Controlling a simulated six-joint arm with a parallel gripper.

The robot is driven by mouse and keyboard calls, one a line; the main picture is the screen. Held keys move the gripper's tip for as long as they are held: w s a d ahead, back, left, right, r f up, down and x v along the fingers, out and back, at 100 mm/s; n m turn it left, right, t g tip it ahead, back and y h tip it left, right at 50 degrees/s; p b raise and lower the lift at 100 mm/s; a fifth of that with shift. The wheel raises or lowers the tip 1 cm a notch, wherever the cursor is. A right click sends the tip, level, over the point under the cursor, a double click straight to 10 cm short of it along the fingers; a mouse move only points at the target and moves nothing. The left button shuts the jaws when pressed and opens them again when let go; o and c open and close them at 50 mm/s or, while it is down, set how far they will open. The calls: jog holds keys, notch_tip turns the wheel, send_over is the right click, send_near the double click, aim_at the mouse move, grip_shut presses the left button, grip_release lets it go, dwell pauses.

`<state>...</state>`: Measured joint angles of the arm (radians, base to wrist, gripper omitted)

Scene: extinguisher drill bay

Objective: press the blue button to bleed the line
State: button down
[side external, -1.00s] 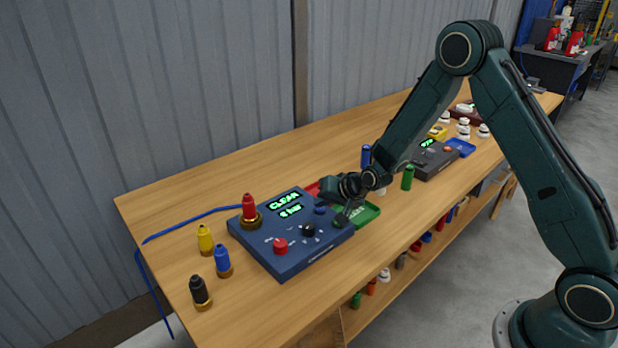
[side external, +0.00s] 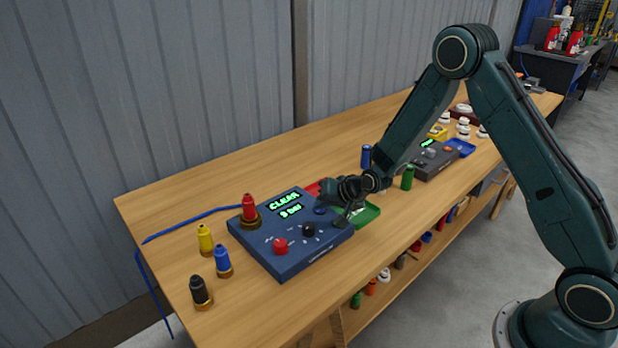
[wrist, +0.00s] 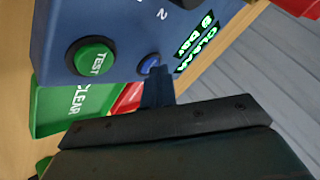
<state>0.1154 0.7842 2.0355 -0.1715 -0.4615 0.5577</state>
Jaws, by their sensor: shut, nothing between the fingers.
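The blue button (wrist: 149,63) is on the dark blue panel box (wrist: 120,22), between the green TEST button (wrist: 92,58) and the lit display (wrist: 197,42). My gripper (wrist: 155,76) is shut and empty. In the wrist view its fingertips are right at the blue button and cover part of it; I cannot tell whether they press it. In the side view the blue button (side external: 320,210) shows beside my gripper (side external: 325,203), at the box's far right part. The display (side external: 287,205) reads CLEAR over a bar figure.
A red knob (side external: 281,245) and a black knob (side external: 309,229) stand on the same box. A red nozzle-like piece (side external: 249,207) is at its left corner. A green tray (side external: 368,213) lies right behind it. Yellow, blue and black pieces stand at the bench's left end.

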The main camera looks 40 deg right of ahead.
aim_at(323, 212)
jog(key=shift+r, duration=0.85)
dwell(0.3)
jog(key=shift+r, duration=2.5)
